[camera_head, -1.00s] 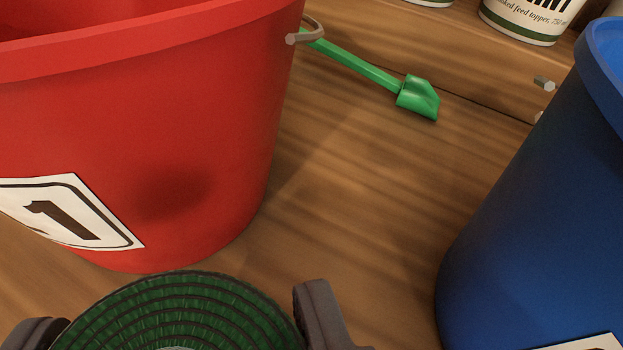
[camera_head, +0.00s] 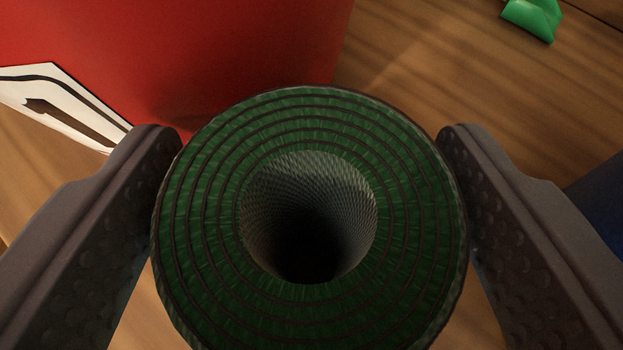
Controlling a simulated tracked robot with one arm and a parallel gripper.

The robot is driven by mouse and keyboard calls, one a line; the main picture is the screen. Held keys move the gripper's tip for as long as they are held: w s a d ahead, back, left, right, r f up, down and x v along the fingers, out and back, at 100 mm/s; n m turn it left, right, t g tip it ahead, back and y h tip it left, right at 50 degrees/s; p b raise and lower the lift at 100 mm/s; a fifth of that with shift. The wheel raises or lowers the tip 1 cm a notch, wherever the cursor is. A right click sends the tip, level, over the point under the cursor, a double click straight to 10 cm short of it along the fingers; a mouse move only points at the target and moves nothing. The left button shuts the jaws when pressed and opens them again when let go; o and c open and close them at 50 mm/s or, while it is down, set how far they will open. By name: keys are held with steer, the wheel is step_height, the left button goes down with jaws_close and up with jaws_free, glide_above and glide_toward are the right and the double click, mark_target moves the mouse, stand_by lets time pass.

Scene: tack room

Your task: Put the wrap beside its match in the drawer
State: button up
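The wrap is a dark green roll (camera_head: 212,190) with a deep hollow core, seen end-on in the middle of the view. My gripper (camera_head: 310,150) has one dark grey finger on each side of the roll. Both fingers meet its edges with no clear gap, so it is shut on the wrap. The roll's lower end is hidden, so I cannot tell whether it touches the wooden surface. The drawer's own edges and a matching wrap do not show clearly.
A green scoop end (camera_head: 532,18) lies at top right. A blue bucket (camera_head: 605,200) shows at the right edge. Bare wood (camera_head: 430,65) lies between.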

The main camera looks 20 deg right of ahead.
steer(key=shift+r, duration=0.1)
steer(key=p+v, duration=0.2)
steer(key=v, duration=1)
